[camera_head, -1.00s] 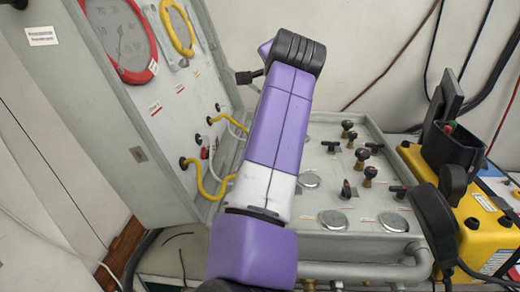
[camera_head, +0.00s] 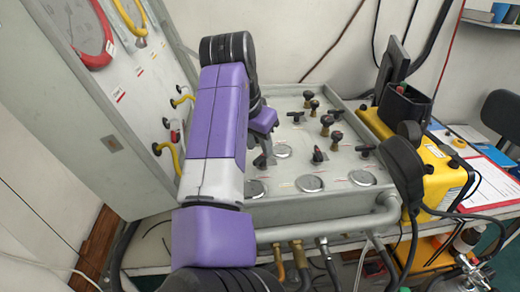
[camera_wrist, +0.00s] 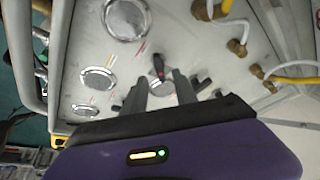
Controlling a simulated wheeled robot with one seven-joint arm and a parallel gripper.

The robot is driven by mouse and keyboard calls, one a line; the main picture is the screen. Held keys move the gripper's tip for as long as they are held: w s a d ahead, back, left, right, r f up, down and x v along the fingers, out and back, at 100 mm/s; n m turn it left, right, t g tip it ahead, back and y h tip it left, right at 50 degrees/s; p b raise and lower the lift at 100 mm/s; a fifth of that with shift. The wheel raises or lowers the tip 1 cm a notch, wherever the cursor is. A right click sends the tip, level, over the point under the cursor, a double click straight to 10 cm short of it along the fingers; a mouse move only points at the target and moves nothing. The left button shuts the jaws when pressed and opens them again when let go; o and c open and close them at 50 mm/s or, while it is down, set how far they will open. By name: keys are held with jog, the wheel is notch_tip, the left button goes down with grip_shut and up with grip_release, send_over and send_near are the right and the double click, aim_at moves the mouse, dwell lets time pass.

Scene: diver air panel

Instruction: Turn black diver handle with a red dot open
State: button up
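A black handle with a red mark (camera_wrist: 158,66) stands on the grey panel in the wrist view, just ahead of and between my fingertips. My gripper (camera_wrist: 159,77) is open, its two dark fingers apart, pointing at this handle; contact cannot be told. In the head view my gripper (camera_head: 263,156) is low over the panel's left part, mostly hidden by my purple arm. A black handle with a red dot (camera_head: 318,155) shows on the panel in the head view, right of my gripper. I cannot tell if both views show the same handle.
The grey panel (camera_head: 335,209) carries round gauges (camera_head: 310,183) and several brass-stemmed black knobs (camera_head: 326,124). A hinged upright panel (camera_head: 140,95) with yellow hoses stands left. A yellow case (camera_head: 445,178) stands right. Another black handle (camera_wrist: 201,86) is close beside my right finger in the wrist view.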

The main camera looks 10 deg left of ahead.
aim_at(262, 156)
jog(key=shift+x, duration=1.55)
jog(key=shift+c, duration=0.4)
grip_shut()
